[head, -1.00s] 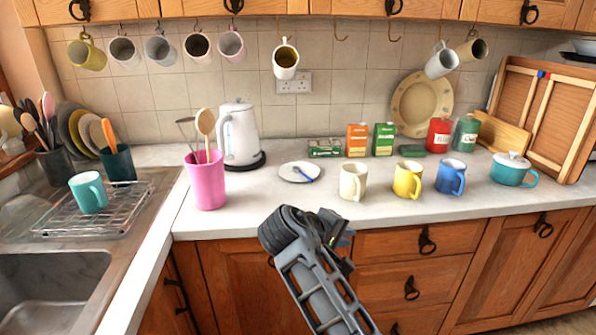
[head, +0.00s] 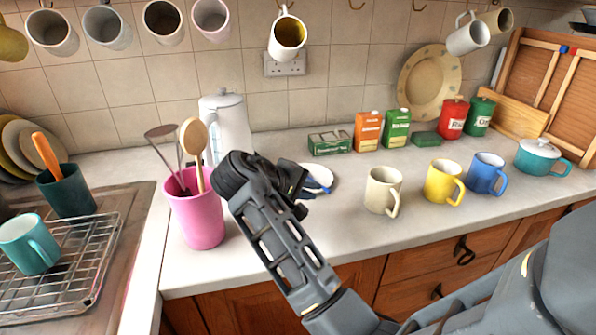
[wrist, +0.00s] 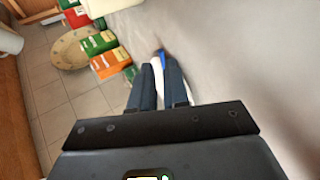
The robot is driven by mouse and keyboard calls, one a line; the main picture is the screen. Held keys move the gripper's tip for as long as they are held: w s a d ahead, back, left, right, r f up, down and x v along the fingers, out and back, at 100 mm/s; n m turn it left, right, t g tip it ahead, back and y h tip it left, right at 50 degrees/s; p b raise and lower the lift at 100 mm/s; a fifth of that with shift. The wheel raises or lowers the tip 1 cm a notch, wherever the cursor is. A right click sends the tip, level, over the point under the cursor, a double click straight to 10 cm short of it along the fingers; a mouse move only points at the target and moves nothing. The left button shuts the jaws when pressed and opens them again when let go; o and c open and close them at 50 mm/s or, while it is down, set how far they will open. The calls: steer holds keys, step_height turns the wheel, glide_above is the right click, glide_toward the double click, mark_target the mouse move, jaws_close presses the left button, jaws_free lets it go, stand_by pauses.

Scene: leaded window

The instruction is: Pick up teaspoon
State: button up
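A small white saucer (head: 319,172) lies on the worktop behind my gripper, with a blue strip (head: 320,185) on it that looks like the teaspoon. My gripper (head: 300,187) is above the worktop, just in front of the saucer, and hides part of it. In the wrist view, my gripper's two dark fingers (wrist: 159,68) stand apart with a gap between them. The blue teaspoon (wrist: 161,56) shows just beyond the fingertips, near the gap. Nothing is seen held. How high the fingers are above the spoon I cannot tell.
A pink utensil pot (head: 195,220) stands close left of my gripper, with a white kettle (head: 226,125) behind it. Cream (head: 381,190), yellow (head: 441,181) and blue (head: 486,174) mugs stand to the right. An orange box (head: 367,131) and other packets stand behind.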

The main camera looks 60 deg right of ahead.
mark_target(327, 191)
steer(key=shift+w+d+f, duration=0.15)
steer(key=shift+d, duration=0.15)
steer(key=shift+d+f, duration=0.2)
steer(key=shift+d, duration=0.15)
steer(key=x, duration=0.2)
steer(key=p+x, duration=0.1)
steer(key=x, duration=0.3)
steer(key=shift+w+d+f, duration=0.2)
steer(key=shift+d+f, duration=0.05)
steer(key=shift+d, duration=0.05)
jaws_close()
